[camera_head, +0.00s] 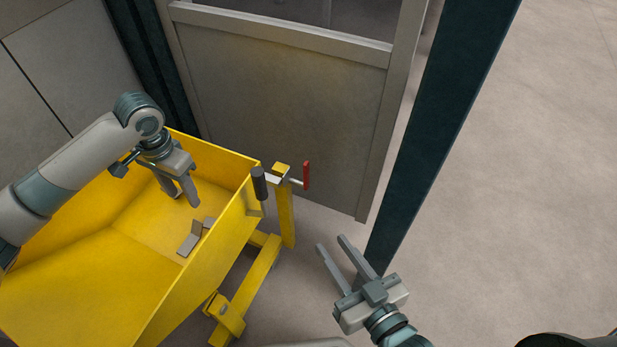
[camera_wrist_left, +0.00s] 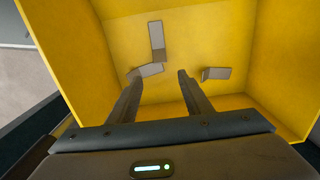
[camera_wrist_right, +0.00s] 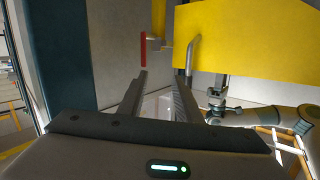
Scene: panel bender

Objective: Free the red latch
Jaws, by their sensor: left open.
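The red latch (camera_head: 306,175) is a small upright red handle on a short pin at the top of a yellow post (camera_head: 285,205), beside the yellow bin. In the right wrist view the red latch (camera_wrist_right: 144,49) shows just beyond the left fingertip. My right gripper (camera_head: 331,243) is open and empty, below and right of the latch, apart from it. My left gripper (camera_head: 186,200) is open and empty over the inside of the yellow bin (camera_head: 205,290). Its fingers in the left wrist view (camera_wrist_left: 157,76) point down at metal pieces.
Several bent grey metal pieces (camera_wrist_left: 157,36) lie in the bin. A dark handle grip (camera_head: 259,184) stands at the bin's corner. A grey panel door (camera_head: 290,100) is behind the latch, and a dark post (camera_head: 440,130) rises right of it. Open floor (camera_head: 530,200) lies to the right.

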